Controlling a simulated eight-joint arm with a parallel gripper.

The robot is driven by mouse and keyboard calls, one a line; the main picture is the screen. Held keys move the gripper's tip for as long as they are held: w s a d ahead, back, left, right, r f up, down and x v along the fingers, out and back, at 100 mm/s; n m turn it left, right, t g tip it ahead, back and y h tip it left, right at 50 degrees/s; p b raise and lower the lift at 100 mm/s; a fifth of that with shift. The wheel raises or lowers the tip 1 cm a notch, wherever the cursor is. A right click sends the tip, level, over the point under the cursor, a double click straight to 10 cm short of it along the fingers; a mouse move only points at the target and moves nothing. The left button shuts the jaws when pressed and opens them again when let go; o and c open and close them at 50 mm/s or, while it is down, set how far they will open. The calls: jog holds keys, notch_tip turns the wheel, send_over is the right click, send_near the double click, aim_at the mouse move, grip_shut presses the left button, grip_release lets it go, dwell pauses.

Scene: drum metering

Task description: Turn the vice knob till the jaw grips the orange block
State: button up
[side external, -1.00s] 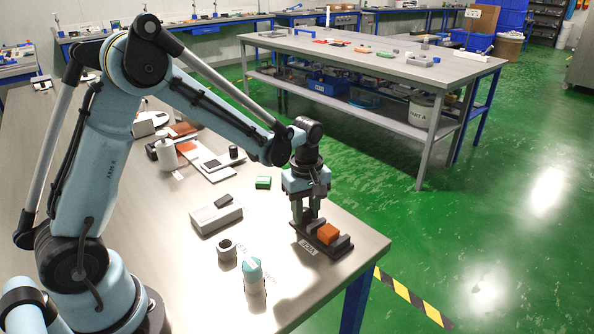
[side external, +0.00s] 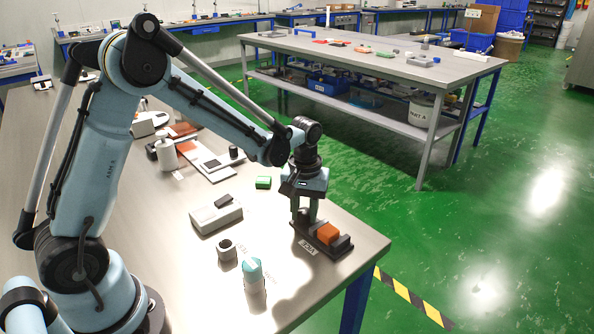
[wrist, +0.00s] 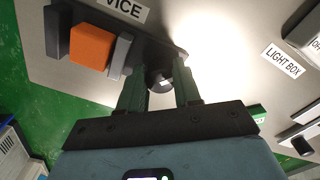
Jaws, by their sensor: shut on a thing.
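The black vice (side external: 318,247) lies near the table's front right corner, with a VICE label beside it. The orange block (side external: 327,233) sits between its two jaws; it also shows in the wrist view (wrist: 92,47). The grey jaw (wrist: 120,54) is on the block's knob side, very close to it; I cannot tell whether they touch. A dark jaw (wrist: 57,36) stands on the far side. My gripper (side external: 304,220) points down at the vice's knob end. Its green fingers are shut on the dark round knob (wrist: 160,80), which they partly hide.
A grey box (side external: 215,216) with a dark top, a small cup (side external: 227,250) and a teal-capped bottle (side external: 252,272) stand left of the vice. A small green block (side external: 263,183) lies behind. The table edge is close on the vice's right.

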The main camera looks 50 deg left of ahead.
aim_at(303, 211)
jog(key=m, duration=0.7)
jog(key=shift+a, duration=0.1)
jog(key=m, duration=0.4)
jog(key=shift+a+m, duration=0.1)
jog(key=shift+m, duration=1.5)
jog(key=o, duration=1.1)
jog(key=shift+c, duration=0.2)
notch_tip(303, 211, up, 12)
jog(key=shift+r, duration=0.1)
